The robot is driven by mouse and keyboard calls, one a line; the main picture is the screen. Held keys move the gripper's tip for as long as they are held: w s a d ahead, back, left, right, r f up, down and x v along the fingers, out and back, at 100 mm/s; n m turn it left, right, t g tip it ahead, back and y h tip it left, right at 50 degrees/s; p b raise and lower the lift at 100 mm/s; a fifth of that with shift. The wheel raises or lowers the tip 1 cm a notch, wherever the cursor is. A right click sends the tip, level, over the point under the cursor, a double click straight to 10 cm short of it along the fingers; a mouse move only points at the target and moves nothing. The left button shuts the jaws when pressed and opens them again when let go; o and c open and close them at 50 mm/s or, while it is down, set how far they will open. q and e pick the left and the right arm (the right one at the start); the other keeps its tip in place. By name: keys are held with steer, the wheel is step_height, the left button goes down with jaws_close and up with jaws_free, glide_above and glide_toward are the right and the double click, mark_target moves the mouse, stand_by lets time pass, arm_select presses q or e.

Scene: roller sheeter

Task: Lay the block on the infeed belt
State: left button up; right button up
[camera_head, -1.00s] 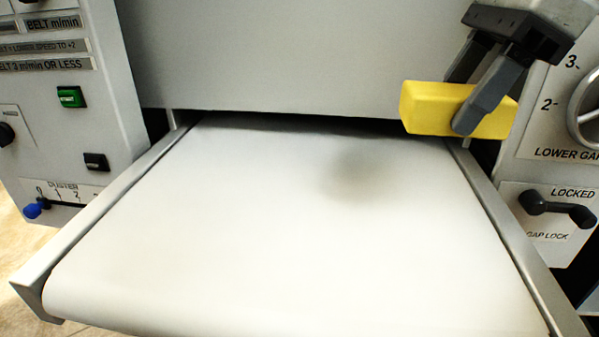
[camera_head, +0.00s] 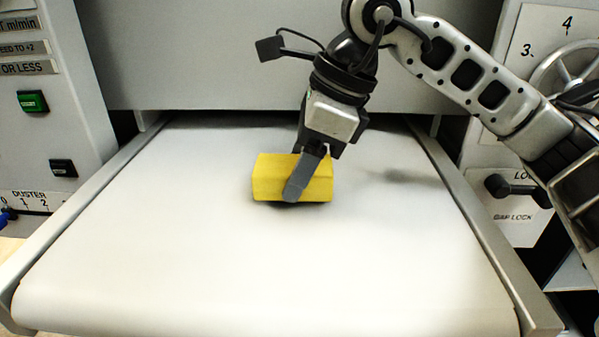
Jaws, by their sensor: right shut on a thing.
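The yellow block (camera_head: 268,178) is over the middle of the white infeed belt (camera_head: 200,260), toward its far half. My right gripper (camera_head: 302,180) comes down from above and is shut on the block, with one finger across its near face. The block lies lengthwise across the belt. A dark shadow shows close under its lower edge; I cannot tell whether it touches the belt or hangs just above it. My left gripper is out of view.
Metal side rails (camera_head: 480,240) edge the belt. A grey machine housing (camera_head: 200,60) stands behind it. The left panel has a green button (camera_head: 32,101); the right panel has a handwheel (camera_head: 570,75) and a black lock handle (camera_head: 510,187). The near belt is clear.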

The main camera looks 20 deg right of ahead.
steer(key=shift+f, duration=0.6)
steer(key=shift+f, duration=0.15)
steer(key=o, duration=1.1)
steer(key=shift+r, duration=0.3)
steer(key=p+v, duration=0.1)
steer(key=v, duration=1)
steer(key=shift+d+r, duration=0.2)
steer(key=shift+r, duration=0.15)
